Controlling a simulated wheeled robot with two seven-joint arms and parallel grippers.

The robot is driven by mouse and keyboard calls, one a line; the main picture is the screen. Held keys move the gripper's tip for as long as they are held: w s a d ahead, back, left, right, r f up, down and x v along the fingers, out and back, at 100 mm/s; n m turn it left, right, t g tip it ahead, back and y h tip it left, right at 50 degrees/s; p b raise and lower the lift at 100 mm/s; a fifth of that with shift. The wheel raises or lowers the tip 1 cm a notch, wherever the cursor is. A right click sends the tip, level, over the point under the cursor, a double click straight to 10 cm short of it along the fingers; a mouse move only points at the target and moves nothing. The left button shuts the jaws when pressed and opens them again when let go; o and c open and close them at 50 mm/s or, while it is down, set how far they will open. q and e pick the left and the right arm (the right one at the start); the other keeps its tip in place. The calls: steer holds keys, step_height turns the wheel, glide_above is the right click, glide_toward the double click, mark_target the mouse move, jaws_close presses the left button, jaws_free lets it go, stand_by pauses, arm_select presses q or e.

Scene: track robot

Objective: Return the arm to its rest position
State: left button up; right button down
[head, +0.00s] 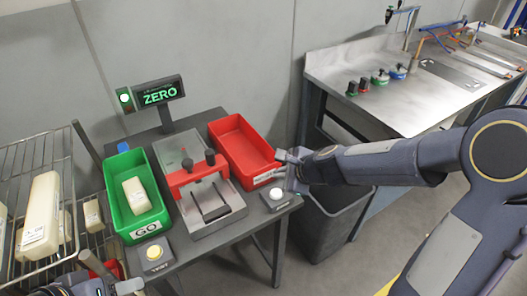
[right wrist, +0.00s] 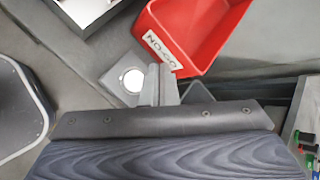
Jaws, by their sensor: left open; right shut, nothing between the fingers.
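My right arm reaches in from the right in the head view. Its gripper (head: 284,163) is shut and empty, above the front right corner of the table, beside the red NO-GO bin (head: 244,143). In the right wrist view the shut fingers (right wrist: 160,84) show next to the white button (right wrist: 132,80), with the red bin (right wrist: 205,35) beyond; I cannot tell whether they touch anything. My left gripper (head: 128,286) shows only in part at the bottom left of the head view, low in front of the table, and looks open and empty.
A green GO bin (head: 154,217) holds a pale block (head: 136,196). Between the bins stands a red and grey test fixture (head: 207,190). A display reads ZERO (head: 160,95). A wire rack (head: 40,165) is at left, a grey waste bin (head: 332,226) at right, below a metal bench (head: 400,85).

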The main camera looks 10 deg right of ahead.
steer(key=s+d+r+n+y, duration=0.1)
steer(key=s+r+n, duration=0.75)
steer(key=s, duration=0.25)
steer(key=s+d+f+n+g+h, duration=0.1)
steer(key=s+d+n, duration=0.1)
steer(key=s+n, duration=0.3)
steer(key=s+d+f+n+g+h, duration=0.1)
steer(key=s+n, duration=0.4)
steer(key=s, duration=0.6)
steer(key=shift+d, duration=0.55)
